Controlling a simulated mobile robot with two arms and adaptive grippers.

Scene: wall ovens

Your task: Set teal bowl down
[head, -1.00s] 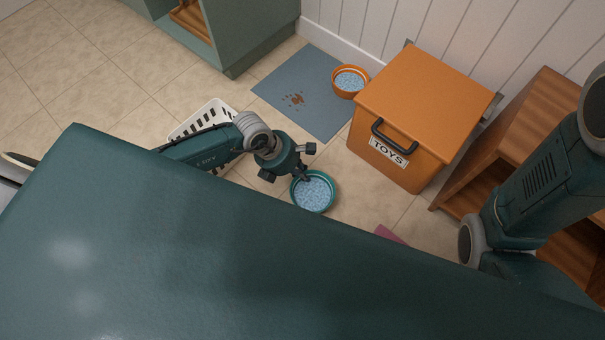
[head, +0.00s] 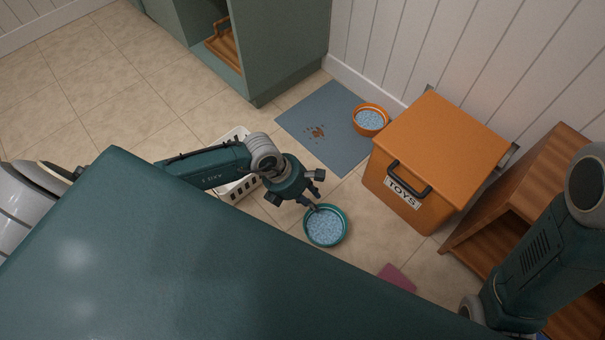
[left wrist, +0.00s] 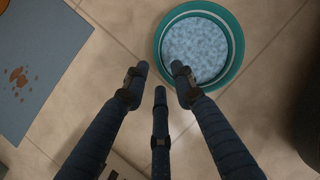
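The teal bowl (head: 326,227), filled with something pale blue, appears level over the tiled floor. It also shows in the left wrist view (left wrist: 201,47). My left gripper (head: 314,198) is at the bowl's upper-left rim in the head view. In the left wrist view its fingertips (left wrist: 159,77) are spread apart. The right-hand fingertip overlaps the rim, while the other two show against bare floor. No finger visibly closes around the rim. Whether that tip touches the rim is unclear. My right arm is at the right edge, its gripper out of view.
A blue-grey mat (head: 340,149) with a paw print holds an orange bowl (head: 370,120). An orange toy box (head: 440,150) and wooden shelf (head: 520,205) stand right. A white basket (head: 243,187) is behind my left arm. A pink item (head: 397,278) lies near the bowl.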

